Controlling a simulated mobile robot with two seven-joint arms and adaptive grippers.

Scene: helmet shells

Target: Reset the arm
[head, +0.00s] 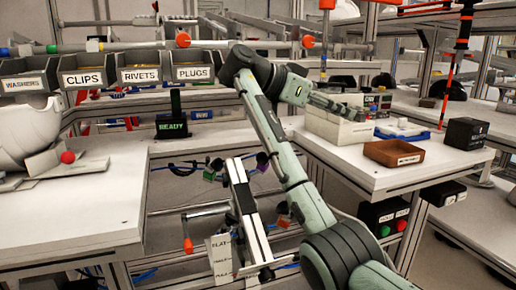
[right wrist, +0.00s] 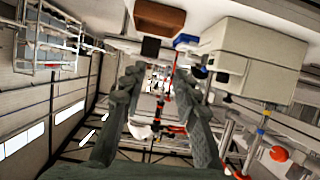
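My right arm (head: 275,135) rises from the bottom of the head view, bends at an elbow near the bins, and reaches right. Its gripper (head: 340,108) is over or in front of the white box (head: 338,128) on the right table; contact cannot be told. In the right wrist view the two grey fingers of the gripper (right wrist: 160,95) stand apart with nothing between them. The white box also shows there (right wrist: 248,62), to the right of the fingers. My left gripper is not in view.
A brown tray (head: 394,153), a blue tray (head: 402,132) and a black box (head: 465,133) stand on the right table (head: 350,170). Bins labelled clips (head: 88,78), rivets and plugs line the back left. A white helmet shell (head: 25,135) sits on the left table (head: 80,225).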

